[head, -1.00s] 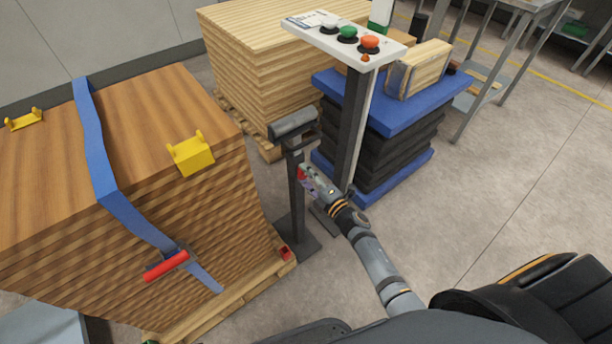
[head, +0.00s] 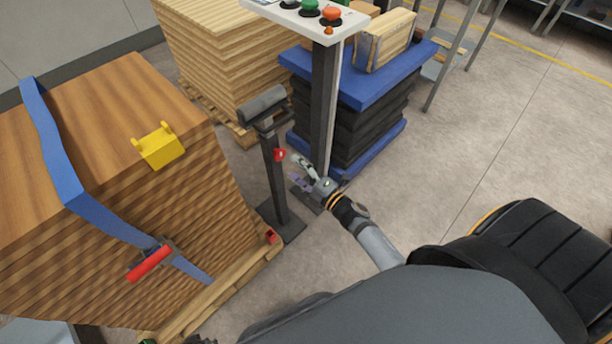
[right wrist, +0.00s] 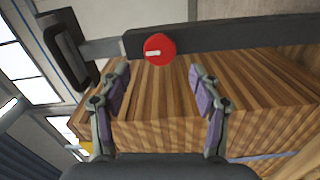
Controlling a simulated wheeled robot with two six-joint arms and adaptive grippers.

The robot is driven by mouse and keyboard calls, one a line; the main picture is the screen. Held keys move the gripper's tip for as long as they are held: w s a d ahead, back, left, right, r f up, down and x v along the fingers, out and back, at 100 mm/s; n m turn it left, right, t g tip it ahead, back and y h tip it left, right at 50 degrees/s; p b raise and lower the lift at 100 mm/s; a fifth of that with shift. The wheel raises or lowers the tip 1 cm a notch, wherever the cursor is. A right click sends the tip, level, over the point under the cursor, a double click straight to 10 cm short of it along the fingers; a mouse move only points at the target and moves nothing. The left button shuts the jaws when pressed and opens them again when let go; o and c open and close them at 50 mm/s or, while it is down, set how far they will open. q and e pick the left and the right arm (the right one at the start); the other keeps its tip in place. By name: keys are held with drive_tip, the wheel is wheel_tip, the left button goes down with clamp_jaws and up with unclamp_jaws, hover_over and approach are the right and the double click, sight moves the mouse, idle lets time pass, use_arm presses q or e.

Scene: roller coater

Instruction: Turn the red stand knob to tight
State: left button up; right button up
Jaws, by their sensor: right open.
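The red stand knob (head: 280,154) sits on the side of the dark upright post of the roller stand (head: 274,185). In the right wrist view the knob (right wrist: 159,49) is a round red disc with a short white mark lying nearly level in that picture. My right gripper (head: 294,168) is just right of the knob in the head view, open and apart from it. In the wrist view its two fingers (right wrist: 158,78) are spread wide, with the knob beyond the tips, a little nearer the left finger. Nothing is between the fingers.
A strapped wood stack (head: 110,110) stands left of the stand, with a red-handled ratchet (head: 150,263) on its blue strap. A button panel (head: 310,18) on a dark column (head: 325,105) stands close behind my right gripper. Open floor (head: 460,150) lies to the right.

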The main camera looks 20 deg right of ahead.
drive_tip(key=v, duration=0.5)
drive_tip(key=shift+s+d, duration=0.1)
drive_tip(key=shift+s, duration=0.05)
